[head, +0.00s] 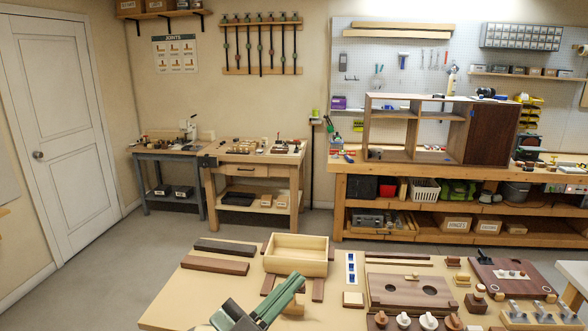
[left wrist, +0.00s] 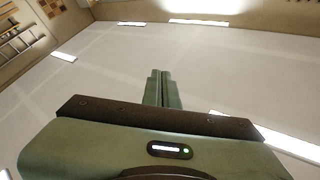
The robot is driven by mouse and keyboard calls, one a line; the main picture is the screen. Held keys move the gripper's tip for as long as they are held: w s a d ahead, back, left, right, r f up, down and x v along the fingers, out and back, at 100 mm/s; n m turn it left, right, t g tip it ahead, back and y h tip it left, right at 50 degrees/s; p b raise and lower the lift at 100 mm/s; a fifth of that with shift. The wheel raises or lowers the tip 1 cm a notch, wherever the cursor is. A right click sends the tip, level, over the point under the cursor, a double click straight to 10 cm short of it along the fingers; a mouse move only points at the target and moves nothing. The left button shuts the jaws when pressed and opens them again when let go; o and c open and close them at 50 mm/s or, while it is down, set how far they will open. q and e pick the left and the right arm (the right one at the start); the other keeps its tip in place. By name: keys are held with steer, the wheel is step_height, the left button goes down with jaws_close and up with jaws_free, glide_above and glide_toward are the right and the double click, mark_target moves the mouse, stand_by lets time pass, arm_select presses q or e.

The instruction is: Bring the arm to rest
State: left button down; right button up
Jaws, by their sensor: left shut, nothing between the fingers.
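My left gripper (head: 290,290) shows at the bottom of the head view, over the front part of the near table (head: 195,295). Its green fingers lie together and hold nothing. In the left wrist view the fingers of the left gripper (left wrist: 162,78) are side by side and closed, pointing up toward the ceiling and upper wall. The gripper is close in front of a light wooden open box (head: 297,262) in the head view and covers part of the table there. My right gripper is not in view.
Dark wooden bars (head: 214,267) lie left of the box. A brown board with holes (head: 408,293), knobs and other parts crowd the table's right. A cabinet with a dark door (head: 491,134) stands on the back bench. The table's front left is clear.

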arm_select(q)
steer(key=w+a+f+n+t+y, duration=0.25)
steer(key=a+f+n+y, duration=0.25)
steer(key=a+n+y, duration=0.45)
steer(key=s+a+f+n+g+y, duration=0.2)
steer(key=s+a+f+y, duration=0.15)
steer(key=f, duration=0.35)
steer(key=s+a+f+n+g+y, duration=0.1)
steer(key=s+a+f+g+y, duration=0.1)
steer(key=a+f+y, duration=0.3)
steer(key=s+a+f+g+h, duration=0.1)
steer(key=s+f+g, duration=0.5)
steer(key=s, duration=0.5)
steer(key=s+a+f+g+h, duration=0.1)
steer(key=s+f+g, duration=0.4)
steer(key=s+f, duration=0.45)
steer(key=s+f+g+b, duration=0.1)
steer(key=s+f+b, duration=0.1)
steer(key=f, duration=1.4)
steer(key=s+f+b, duration=0.2)
steer(key=f, duration=1.4)
steer(key=s+a+f+m+g+b, duration=0.1)
steer(key=s+a+f+b, duration=0.1)
steer(key=s+f, duration=1.3)
step_height(320, 180, down, 3)
steer(key=shift+s+a+r+b, duration=0.2)
steer(key=shift+s+a+b, duration=0.15)
steer(key=shift+b, duration=0.4)
